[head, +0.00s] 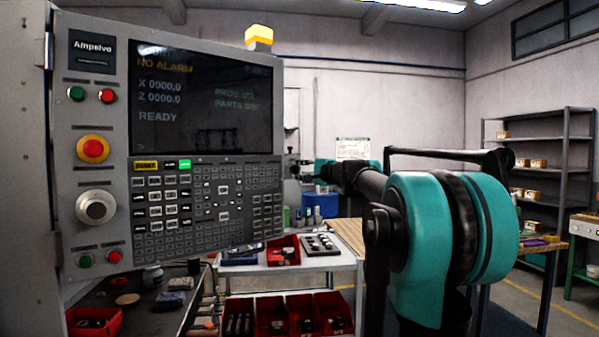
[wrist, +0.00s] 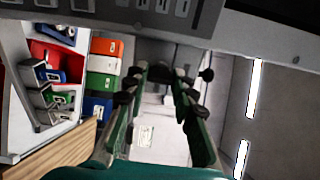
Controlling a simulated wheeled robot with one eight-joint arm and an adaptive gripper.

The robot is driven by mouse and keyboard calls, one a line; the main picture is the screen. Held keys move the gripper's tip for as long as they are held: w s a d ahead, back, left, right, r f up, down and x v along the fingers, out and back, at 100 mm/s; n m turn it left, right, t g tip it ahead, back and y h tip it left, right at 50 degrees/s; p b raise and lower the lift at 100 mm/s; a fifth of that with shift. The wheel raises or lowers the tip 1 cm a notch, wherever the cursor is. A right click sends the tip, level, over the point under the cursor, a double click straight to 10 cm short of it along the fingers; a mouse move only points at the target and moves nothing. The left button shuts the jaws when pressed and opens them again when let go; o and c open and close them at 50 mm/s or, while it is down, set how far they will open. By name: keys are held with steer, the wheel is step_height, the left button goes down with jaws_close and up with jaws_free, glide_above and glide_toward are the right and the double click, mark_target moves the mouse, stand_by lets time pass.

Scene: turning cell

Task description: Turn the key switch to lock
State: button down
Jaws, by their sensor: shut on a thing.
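The grey control panel (head: 205,255) fills the left of the head view. It has a screen, keys, push buttons, a red stop button (head: 93,149) on a yellow collar and a round silver knob (head: 95,207). I cannot make out a key switch for certain in either view. My gripper (head: 303,171) is just right of the panel's right edge, small and partly hidden by my teal arm. In the wrist view, my gripper (wrist: 164,76) points away from the camera, its two green and black fingers apart. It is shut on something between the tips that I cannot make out.
The panel's edge (wrist: 230,28) runs close along the top of the wrist view.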

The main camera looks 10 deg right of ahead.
steer(key=shift+n, duration=0.4)
steer(key=c, duration=1.2)
jaws_free()
steer(key=shift+s, duration=0.1)
steer(key=v, duration=1.2)
